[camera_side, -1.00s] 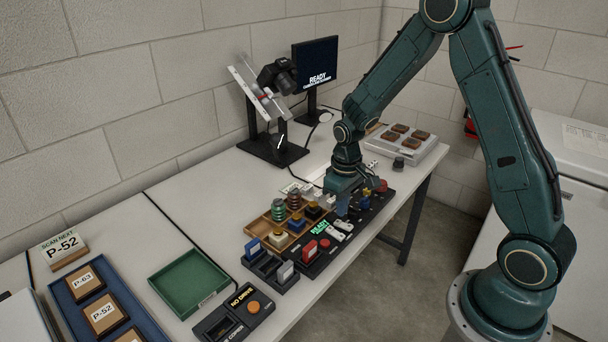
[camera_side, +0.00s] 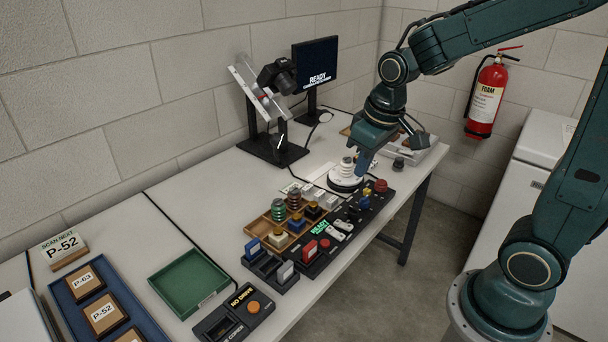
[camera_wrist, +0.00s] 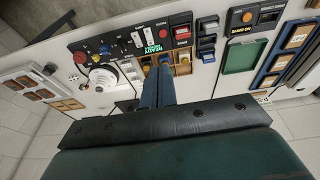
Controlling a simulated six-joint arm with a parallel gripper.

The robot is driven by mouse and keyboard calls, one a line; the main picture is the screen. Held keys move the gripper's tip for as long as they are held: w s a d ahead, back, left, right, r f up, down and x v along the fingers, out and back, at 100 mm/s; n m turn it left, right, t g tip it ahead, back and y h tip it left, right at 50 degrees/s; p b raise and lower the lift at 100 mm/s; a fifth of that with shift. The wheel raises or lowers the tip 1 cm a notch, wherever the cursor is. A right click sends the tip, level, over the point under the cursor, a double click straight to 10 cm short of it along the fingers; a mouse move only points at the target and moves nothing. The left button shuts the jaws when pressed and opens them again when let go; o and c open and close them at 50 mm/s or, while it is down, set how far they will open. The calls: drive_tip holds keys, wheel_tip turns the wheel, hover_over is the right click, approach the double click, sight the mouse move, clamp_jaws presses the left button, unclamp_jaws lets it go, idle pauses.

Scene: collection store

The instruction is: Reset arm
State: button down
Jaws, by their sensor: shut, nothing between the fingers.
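My gripper (camera_side: 364,164) is raised above the table, near a white round stepped device (camera_side: 345,175) behind the dark control panel (camera_side: 348,226). In the wrist view my gripper's fingers (camera_wrist: 159,66) are together, with nothing held between them. They overlap part of the wooden tray in that view. The panel carries a red button (camera_side: 381,185), yellow and blue knobs, white switches and a small green READY display (camera_side: 320,229). The white device also shows in the wrist view (camera_wrist: 103,77).
A wooden tray (camera_side: 262,230) holds coils and small parts. A camera stand (camera_side: 273,151) and monitor (camera_side: 315,66) are at the back.

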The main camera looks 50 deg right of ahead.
drive_tip(key=s+a+r+t, duration=0.1)
drive_tip(key=s+r, duration=0.3)
drive_tip(key=s, duration=0.3)
drive_tip(key=s+a+r+t, duration=0.2)
drive_tip(key=s+r, duration=0.1)
drive_tip(key=s, duration=0.3)
drive_tip(key=shift+s+a+r, duration=0.25)
drive_tip(key=shift+s+r, duration=0.15)
